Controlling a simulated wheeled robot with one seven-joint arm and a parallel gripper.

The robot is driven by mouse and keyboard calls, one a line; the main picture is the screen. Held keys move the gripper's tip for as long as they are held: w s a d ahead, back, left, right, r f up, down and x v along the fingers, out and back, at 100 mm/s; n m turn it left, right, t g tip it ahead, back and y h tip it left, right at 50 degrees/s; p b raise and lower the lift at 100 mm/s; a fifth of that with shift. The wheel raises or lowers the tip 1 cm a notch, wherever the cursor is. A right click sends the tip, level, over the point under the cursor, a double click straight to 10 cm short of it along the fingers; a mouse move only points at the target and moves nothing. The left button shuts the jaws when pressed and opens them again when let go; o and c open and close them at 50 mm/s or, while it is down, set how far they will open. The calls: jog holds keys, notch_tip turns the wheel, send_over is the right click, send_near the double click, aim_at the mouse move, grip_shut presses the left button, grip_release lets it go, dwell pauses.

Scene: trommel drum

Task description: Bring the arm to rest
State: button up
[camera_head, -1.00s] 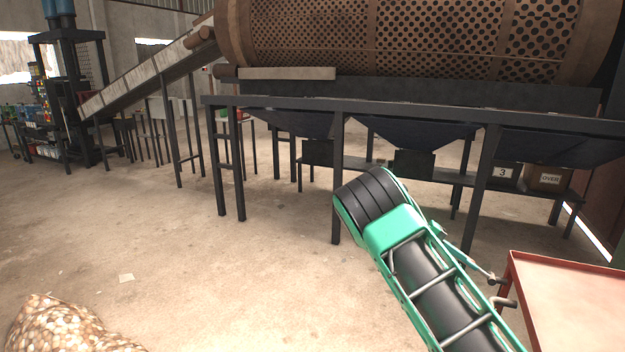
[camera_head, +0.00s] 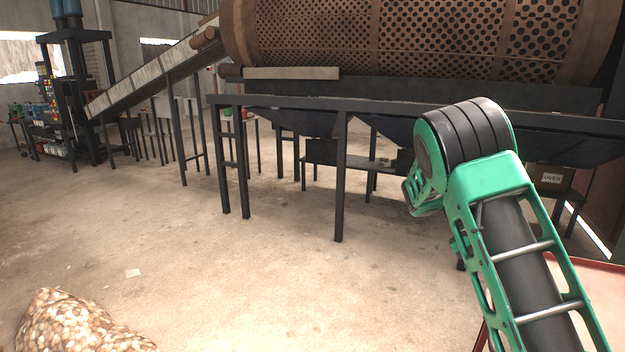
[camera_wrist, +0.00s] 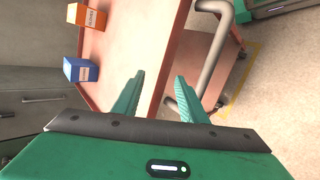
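My green arm rises on the right side of the head view, bent at its black joint in front of the trommel stand. My gripper (camera_wrist: 160,98) shows in the wrist view as two green fingers with a clear gap between them. It is open, and nothing is between the fingers. Beyond the fingers is a red-rimmed cart with a pale top (camera_wrist: 137,50). The cart's corner also shows at the lower right of the head view (camera_head: 605,290). My gripper is not visible in the head view.
An orange box (camera_wrist: 88,16) and a blue box (camera_wrist: 81,70) are at the cart's left edge. The perforated trommel drum (camera_head: 420,35) sits on a dark steel stand (camera_head: 340,190). A filled sack (camera_head: 70,325) lies at the lower left. The middle floor is clear.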

jog(key=s+r+y, duration=0.1)
jog(key=s, duration=0.2)
jog(key=s+d+r+y, duration=0.1)
jog(key=s, duration=0.2)
jog(key=s+d+r+m+y, duration=0.1)
jog(key=s, duration=0.2)
jog(key=shift+d+r+t, duration=0.2)
jog(key=shift+t, duration=0.2)
jog(key=s+a+r+t+y, duration=0.1)
jog(key=s+a, duration=0.4)
jog(key=s, duration=0.6)
jog(key=s+a+r+m+t+y, duration=0.1)
jog(key=s+a+t+y, duration=0.2)
jog(key=s, duration=0.9)
jog(key=shift+s+a+t+y, duration=0.3)
jog(key=shift+a, duration=0.55)
jog(key=shift+c, duration=1)
